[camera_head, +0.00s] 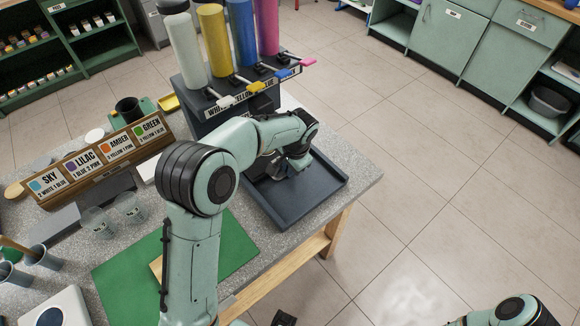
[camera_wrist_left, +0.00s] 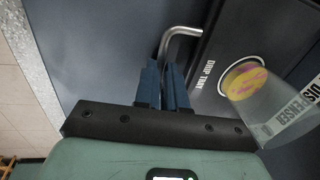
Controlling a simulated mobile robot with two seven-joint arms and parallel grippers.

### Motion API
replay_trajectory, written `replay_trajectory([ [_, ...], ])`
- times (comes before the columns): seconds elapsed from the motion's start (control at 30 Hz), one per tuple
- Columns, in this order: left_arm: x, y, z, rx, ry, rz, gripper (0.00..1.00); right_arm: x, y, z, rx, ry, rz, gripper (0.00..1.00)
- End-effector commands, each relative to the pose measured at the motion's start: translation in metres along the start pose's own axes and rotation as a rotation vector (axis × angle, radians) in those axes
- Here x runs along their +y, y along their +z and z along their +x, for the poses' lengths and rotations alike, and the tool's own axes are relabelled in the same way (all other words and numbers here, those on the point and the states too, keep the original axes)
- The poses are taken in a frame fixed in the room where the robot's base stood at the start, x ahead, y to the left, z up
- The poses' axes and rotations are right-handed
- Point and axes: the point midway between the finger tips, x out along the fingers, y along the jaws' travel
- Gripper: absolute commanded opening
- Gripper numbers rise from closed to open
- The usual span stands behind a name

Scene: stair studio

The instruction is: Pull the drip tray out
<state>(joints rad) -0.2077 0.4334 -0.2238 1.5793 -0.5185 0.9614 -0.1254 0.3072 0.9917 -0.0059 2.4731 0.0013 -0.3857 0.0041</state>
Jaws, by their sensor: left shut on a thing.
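The dark drip tray (camera_wrist_left: 213,82) shows in the left wrist view, with a white "DRIP TRAY" label and a bent metal handle (camera_wrist_left: 183,32). My left gripper (camera_wrist_left: 167,72) has its blue fingers shut on the handle. A clear cup (camera_wrist_left: 262,98) with yellow and pink in it appears beside the label. In the head view my left gripper (camera_head: 298,162) is low at the foot of the dispenser (camera_head: 203,122), over a flat dark rimmed surface (camera_head: 312,203). My arm hides the drip tray's front there.
Coloured cylinders (camera_head: 242,35) and small levers (camera_head: 250,86) stand above my left wrist. A wooden recipe rack (camera_head: 105,165), clear cups (camera_head: 127,208) and a green mat (camera_head: 130,280) lie left. The speckled table's edge (camera_head: 368,178) is close right; open floor lies beyond.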

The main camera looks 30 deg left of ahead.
Motion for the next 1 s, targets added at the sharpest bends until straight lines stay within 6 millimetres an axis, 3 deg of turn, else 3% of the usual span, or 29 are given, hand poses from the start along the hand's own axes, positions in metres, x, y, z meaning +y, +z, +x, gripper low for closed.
replay_trajectory([
  [0.67,0.001,-0.001,-0.001,0.003,-0.001,0.0,0.0,0.0,0.0,0.0,0.0,0.0,0.0,0.0],
  [0.87,0.018,-0.001,-0.004,0.004,0.0,0.004,0.0,0.002,0.001,0.006,-0.003,0.001,0.001,0.0],
  [1.0,0.044,0.0,-0.008,0.005,0.002,0.005,0.0,0.005,0.002,0.012,-0.005,0.002,0.002,0.0],
])
